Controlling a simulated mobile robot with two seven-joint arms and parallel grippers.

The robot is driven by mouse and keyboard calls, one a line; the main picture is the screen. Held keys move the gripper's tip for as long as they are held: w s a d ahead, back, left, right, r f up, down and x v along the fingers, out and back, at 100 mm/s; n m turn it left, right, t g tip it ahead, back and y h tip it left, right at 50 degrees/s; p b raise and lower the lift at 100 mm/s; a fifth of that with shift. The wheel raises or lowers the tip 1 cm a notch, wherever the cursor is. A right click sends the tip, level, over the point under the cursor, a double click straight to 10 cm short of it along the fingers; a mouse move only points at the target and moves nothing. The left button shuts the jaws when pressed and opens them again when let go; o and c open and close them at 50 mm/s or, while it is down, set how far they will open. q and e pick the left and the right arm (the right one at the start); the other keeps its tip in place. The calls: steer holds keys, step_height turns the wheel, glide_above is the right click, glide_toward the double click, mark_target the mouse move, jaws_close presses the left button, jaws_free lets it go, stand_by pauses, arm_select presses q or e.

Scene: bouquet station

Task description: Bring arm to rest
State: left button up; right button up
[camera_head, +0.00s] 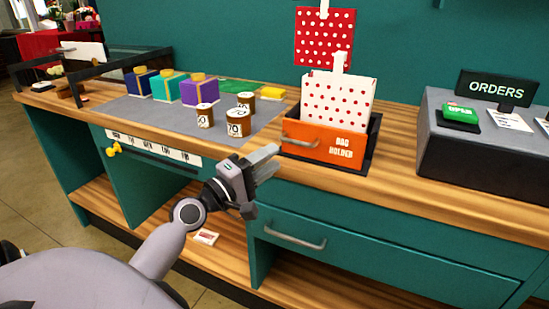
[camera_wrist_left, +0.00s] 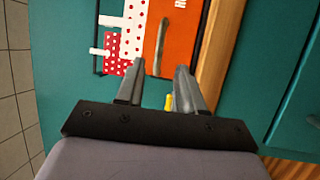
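My left gripper (camera_head: 272,160) reaches in from the left, just in front of the counter's front edge. It points toward the orange bag holder (camera_head: 325,145). In the left wrist view its two fingers (camera_wrist_left: 157,80) stand apart with nothing held between them. The bag holder's orange front also shows beyond the fingers in the wrist view (camera_wrist_left: 181,40); the gripper looks apart from it. A white bag with red dots (camera_head: 338,98) stands upright in the holder. My right gripper is in neither view.
A grey mat (camera_head: 140,110) holds several small boxes and brown numbered jars (camera_head: 238,123). A dark block with the ORDERS sign (camera_head: 497,89) stands at the right. A red dotted bag (camera_head: 324,38) hangs at the back. A closed drawer handle (camera_head: 290,237) juts out below the counter.

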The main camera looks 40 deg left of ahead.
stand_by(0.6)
arm_select(q)
steer(key=s+d+f+m+g+p, duration=0.2)
steer(key=s+d+f+m, duration=0.3)
steer(key=f, duration=0.3)
steer(key=s+d+f+m+g+p, duration=0.1)
steer(key=s+d+f+m+g, duration=0.3)
steer(key=s+f+m, duration=0.3)
steer(key=s+d+f+m+g+p, duration=0.2)
steer(key=s+d+f+m, duration=0.3)
steer(key=f, duration=0.5)
steer(key=shift+s+d+f+m+g+y+p, duration=0.4)
steer(key=shift+s+d+g, duration=0.3)
steer(key=shift+d, duration=0.4)
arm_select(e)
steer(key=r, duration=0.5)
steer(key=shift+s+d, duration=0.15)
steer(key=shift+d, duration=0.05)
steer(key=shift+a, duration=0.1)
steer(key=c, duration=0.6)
arm_select(q)
steer(key=shift+s+a, duration=0.15)
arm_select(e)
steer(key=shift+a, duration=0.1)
